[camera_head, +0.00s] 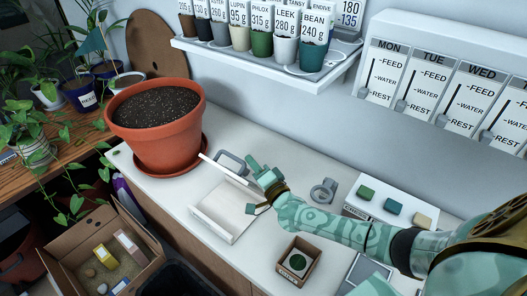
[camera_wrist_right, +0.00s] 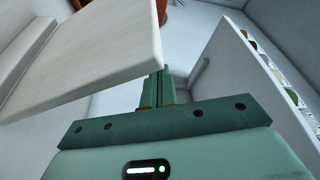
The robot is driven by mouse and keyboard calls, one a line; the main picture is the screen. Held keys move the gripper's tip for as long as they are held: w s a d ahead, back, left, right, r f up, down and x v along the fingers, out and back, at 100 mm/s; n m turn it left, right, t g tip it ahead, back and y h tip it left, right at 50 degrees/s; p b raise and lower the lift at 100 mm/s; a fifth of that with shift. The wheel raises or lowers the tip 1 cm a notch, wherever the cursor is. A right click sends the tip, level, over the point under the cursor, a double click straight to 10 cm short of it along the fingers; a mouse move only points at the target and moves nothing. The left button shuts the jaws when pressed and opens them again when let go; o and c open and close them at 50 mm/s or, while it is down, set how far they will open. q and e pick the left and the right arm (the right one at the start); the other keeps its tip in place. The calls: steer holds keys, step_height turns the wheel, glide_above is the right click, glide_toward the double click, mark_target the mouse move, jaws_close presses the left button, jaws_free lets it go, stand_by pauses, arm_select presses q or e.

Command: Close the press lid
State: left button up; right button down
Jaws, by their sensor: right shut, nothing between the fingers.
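The press (camera_head: 222,212) is a low, pale, open-topped box on the white counter. Its lid (camera_head: 224,168) stands raised at the back edge, seen nearly edge-on in the head view. In the right wrist view a pale panel, which looks like the lid (camera_wrist_right: 100,55), fills the upper left, close to the fingers. My right gripper (camera_head: 254,164) is shut and empty, at the right end of the raised lid. Its fingers show together in the right wrist view (camera_wrist_right: 158,88). Whether they touch the lid is unclear. My left gripper is not in view.
A grey handle-like loop (camera_head: 232,162) is behind the lid. A large terracotta pot (camera_head: 160,120) stands left. A small box with a green disc (camera_head: 298,262) is in front, a grey ring (camera_head: 323,191) to the right, and a seed shelf (camera_head: 270,60) above.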

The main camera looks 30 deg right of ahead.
steer(key=s+a+f+n+t+y+b, duration=0.1)
steer(key=s+a+f+n+y+b, duration=0.1)
steer(key=a+f+n+b, duration=0.3)
steer(key=shift+s+a+f+n+y, duration=0.45)
steer(key=shift+s+a+n, duration=0.4)
steer(key=shift+a+n, duration=1)
steer(key=shift+a, duration=0.2)
